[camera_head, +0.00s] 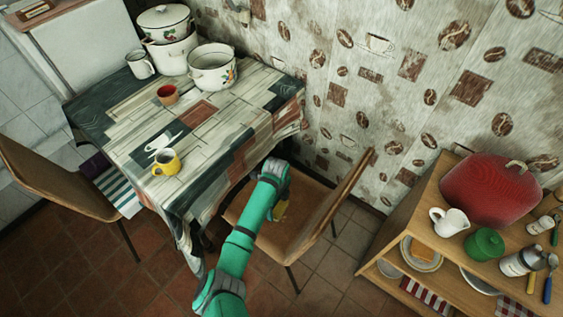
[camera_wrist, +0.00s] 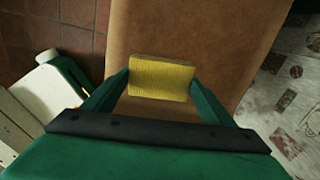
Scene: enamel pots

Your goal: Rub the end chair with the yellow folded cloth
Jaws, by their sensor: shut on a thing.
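The end chair (camera_head: 262,222) stands at the right end of the table, with a brown seat and a backrest on its right side. The yellow folded cloth (camera_wrist: 161,78) is held between the fingertips of my gripper (camera_wrist: 160,85), over the brown chair seat (camera_wrist: 190,30) in the wrist view. I cannot tell whether the cloth touches the seat.
The table (camera_head: 200,112), with a patterned cloth, carries enamel pots (camera_head: 212,68) and a yellow mug (camera_head: 166,162). Another chair (camera_head: 55,180) stands at the left. A wooden shelf (camera_head: 420,200) with a red ribbed cover (camera_head: 490,188) stands at the right.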

